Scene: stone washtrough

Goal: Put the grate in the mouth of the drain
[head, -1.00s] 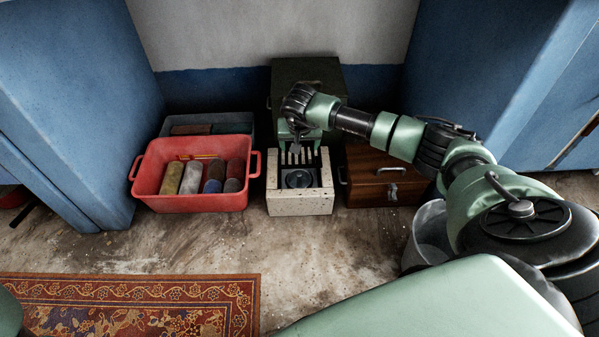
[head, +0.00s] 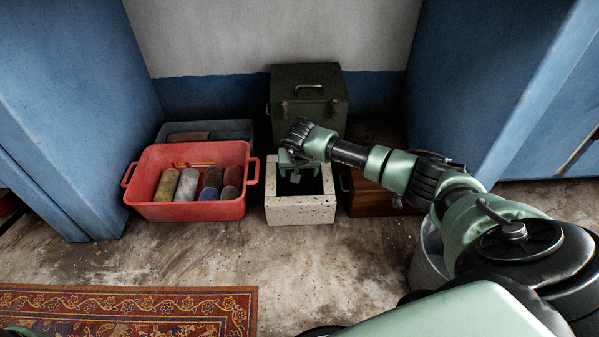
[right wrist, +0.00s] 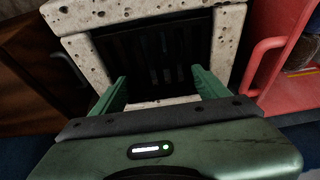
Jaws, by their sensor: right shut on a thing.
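The pale stone trough (head: 300,212) stands on the floor against the back, and its rim also shows in the right wrist view (right wrist: 150,13). My right gripper (head: 298,170) is over the trough, its fingers reaching into the basin. In the right wrist view its two green fingers (right wrist: 158,76) are spread wide, shut on the dark slatted grate (right wrist: 160,46). The grate is dim against the shaded basin, and its contact with the floor of the trough cannot be told. The drain mouth is hidden beneath the gripper and grate.
A red tub (head: 190,211) with several rolled items stands close left of the trough. A wooden box (head: 370,196) is close right, and a dark green chest (head: 310,95) behind. A metal bucket (head: 426,255) is near my right arm.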

